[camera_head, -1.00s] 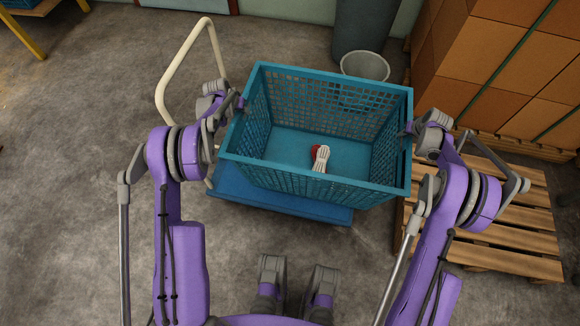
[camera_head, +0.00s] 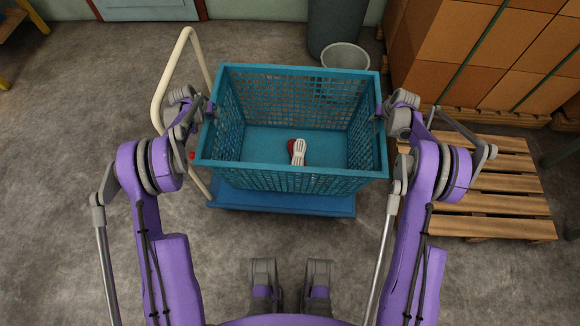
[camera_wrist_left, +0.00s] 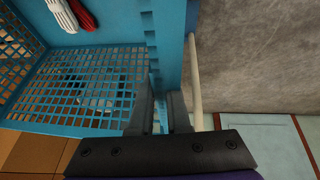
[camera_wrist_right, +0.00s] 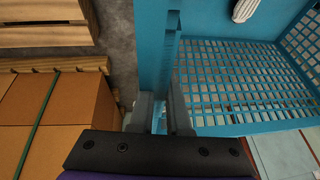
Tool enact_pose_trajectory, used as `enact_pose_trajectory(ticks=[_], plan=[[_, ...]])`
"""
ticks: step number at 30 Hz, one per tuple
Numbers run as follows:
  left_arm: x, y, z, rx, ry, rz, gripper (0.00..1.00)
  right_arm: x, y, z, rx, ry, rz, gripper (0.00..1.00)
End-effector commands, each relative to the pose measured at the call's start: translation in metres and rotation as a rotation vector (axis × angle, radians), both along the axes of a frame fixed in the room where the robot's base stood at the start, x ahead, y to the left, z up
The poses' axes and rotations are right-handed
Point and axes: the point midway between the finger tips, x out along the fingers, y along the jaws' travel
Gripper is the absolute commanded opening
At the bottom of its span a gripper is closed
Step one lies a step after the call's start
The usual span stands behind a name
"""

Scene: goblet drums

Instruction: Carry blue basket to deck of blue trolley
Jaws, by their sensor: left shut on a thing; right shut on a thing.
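The blue basket (camera_head: 290,178) is a large open crate with mesh walls. It hangs between my two grippers, above or over the blue trolley deck (camera_head: 285,203), whose front edge shows below it; the gap between them cannot be told. My left gripper (camera_head: 210,108) is shut on the basket's left rim, seen close in the left wrist view (camera_wrist_left: 162,105). My right gripper (camera_head: 380,108) is shut on the right rim, seen close in the right wrist view (camera_wrist_right: 158,105). A white and red bundle (camera_head: 298,152) lies on the basket floor. The basket hides most of the deck.
The trolley's cream handle (camera_head: 160,90) rises at the left. A wooden pallet (camera_head: 490,195) lies at the right, with stacked cartons (camera_head: 460,50) behind it. A grey bin (camera_head: 345,56) stands behind the basket. The floor at the left is clear.

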Motion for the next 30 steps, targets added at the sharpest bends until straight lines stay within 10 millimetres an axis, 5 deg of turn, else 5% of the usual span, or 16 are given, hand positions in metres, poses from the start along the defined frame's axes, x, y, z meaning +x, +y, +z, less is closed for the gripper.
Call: enact_pose_trajectory(ticks=[30], plan=[[0.000,-0.001,-0.012,-0.001,0.003,0.000,0.00,0.000,0.000,-0.012,0.001,0.003,0.000,0.00]])
